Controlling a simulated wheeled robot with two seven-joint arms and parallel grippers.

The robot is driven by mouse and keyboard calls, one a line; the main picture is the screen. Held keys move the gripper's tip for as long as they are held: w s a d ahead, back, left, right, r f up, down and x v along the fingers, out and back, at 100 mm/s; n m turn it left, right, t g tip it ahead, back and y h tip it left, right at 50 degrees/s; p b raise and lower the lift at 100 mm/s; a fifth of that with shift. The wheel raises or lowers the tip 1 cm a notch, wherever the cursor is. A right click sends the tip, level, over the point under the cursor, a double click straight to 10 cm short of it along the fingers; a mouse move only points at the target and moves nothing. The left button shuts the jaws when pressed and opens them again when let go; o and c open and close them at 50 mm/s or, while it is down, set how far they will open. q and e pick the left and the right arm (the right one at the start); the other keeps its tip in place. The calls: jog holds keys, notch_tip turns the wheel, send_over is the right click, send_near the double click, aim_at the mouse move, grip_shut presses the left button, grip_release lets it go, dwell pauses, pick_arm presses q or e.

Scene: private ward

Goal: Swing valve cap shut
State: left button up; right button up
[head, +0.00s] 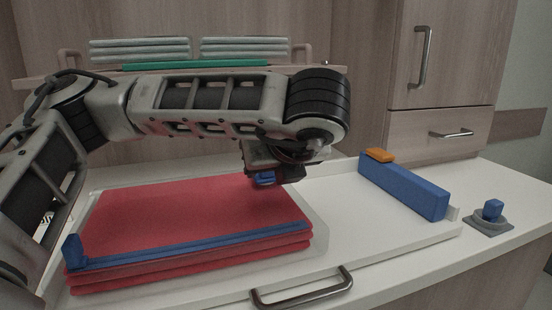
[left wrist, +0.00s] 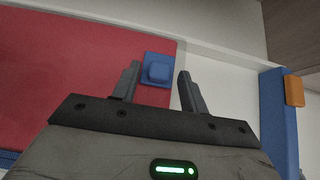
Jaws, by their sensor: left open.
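A red folded pad (head: 190,215) in stacked layers lies on the white tray (head: 365,240). A small blue square piece with a raised block, which looks like the valve cap (left wrist: 158,66), sits at the pad's right edge in the left wrist view. Whether it stands open or shut I cannot tell. My left gripper (left wrist: 159,80) is open, with its fingers apart on either side of that blue piece in this view; contact is not clear. In the head view my left gripper (head: 270,178) points down over the pad's back right corner and partly hides the piece. My right gripper is not in view.
A long blue block (head: 403,187) with an orange piece (head: 380,155) stands at the tray's right side. A blue knob on a grey base (head: 489,221) sits on the counter farther right. A dark handle (head: 303,289) is at the tray's front. Bare tray lies between pad and block.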

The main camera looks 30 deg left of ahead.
pick_arm(q)
jog(key=v, duration=1.6)
jog(key=shift+p, duration=0.45)
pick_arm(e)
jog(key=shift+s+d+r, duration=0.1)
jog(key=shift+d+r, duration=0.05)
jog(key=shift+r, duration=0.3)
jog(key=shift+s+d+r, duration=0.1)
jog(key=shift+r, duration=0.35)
